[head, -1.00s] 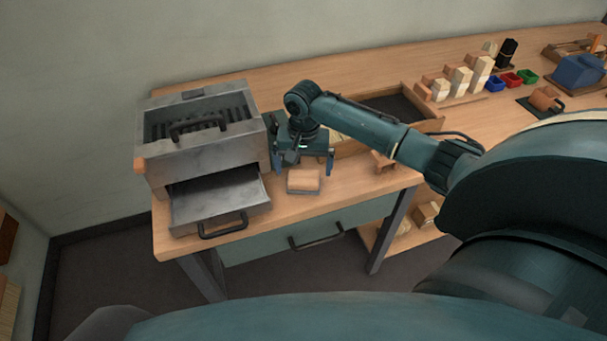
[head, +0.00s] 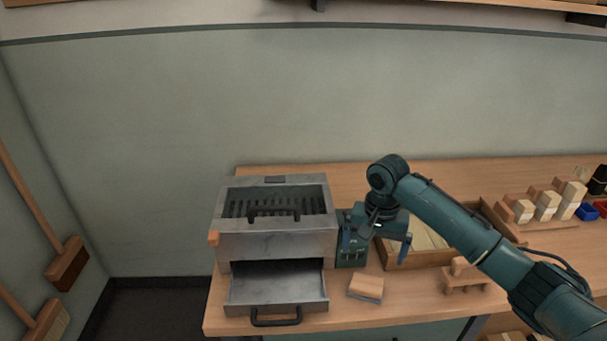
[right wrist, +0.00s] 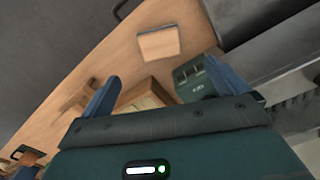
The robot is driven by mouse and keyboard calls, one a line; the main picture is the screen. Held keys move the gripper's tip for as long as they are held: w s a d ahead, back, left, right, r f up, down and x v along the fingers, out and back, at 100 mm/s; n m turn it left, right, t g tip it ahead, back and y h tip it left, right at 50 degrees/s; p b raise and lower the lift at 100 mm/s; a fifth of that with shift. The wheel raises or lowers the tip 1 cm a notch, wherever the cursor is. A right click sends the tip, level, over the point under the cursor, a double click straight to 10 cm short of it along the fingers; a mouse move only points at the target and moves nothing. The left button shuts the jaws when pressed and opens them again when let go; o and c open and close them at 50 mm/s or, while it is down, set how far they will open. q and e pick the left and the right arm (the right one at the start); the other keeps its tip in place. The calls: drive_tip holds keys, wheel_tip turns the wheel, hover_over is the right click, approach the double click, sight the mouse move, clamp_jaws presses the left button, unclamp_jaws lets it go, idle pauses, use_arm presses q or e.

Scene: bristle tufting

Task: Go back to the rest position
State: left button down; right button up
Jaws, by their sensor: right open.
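My right gripper (head: 376,240) hangs from the teal arm over the bench, just right of the grey metal machine. Its two blue fingers stand apart with nothing between them; they also show in the right wrist view (right wrist: 170,92). My left gripper is not in view. A small wooden block (head: 366,288) lies on the bench in front of the gripper, apart from it; it shows in the right wrist view (right wrist: 158,43) too.
The metal machine (head: 277,238) has its lower tray (head: 277,288) pulled out. A wooden tray (head: 400,262), a small wooden stand (head: 466,278) and several stacked blocks (head: 545,203) are on the bench (head: 330,325). Brushes (head: 66,262) hang at the left wall.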

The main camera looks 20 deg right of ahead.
drive_tip(key=s+a+f+n, duration=0.1)
drive_tip(key=a+f, duration=0.1)
drive_tip(key=s+a+f+n, duration=0.1)
drive_tip(key=s+a+f, duration=0.1)
drive_tip(key=s+a+f+n, duration=0.1)
drive_tip(key=s+a+f, duration=0.1)
drive_tip(key=shift+s+a+n+t+y, duration=0.1)
drive_tip(key=shift+a+n+t+y, duration=0.2)
drive_tip(key=shift+a, duration=0.1)
drive_tip(key=s+a+f+n+t+y, duration=0.1)
drive_tip(key=s+a+n, duration=0.15)
drive_tip(key=s, duration=0.45)
drive_tip(key=s+a+f+n+t, duration=0.1)
drive_tip(key=s+a+f+n, duration=0.1)
drive_tip(key=s+a, duration=0.35)
drive_tip(key=s+d+r+n+t+h, duration=0.1)
drive_tip(key=s+d+r, duration=0.1)
drive_tip(key=s+d, duration=0.45)
drive_tip(key=w+a+f+t+y, duration=0.2)
drive_tip(key=w+a+f+t, duration=0.2)
drive_tip(key=a+f+t, duration=0.3)
drive_tip(key=shift+w+a+f+n+y, duration=0.15)
drive_tip(key=shift+w+a+n+y, duration=0.15)
drive_tip(key=shift+n, duration=0.15)
drive_tip(key=shift+d, duration=0.1)
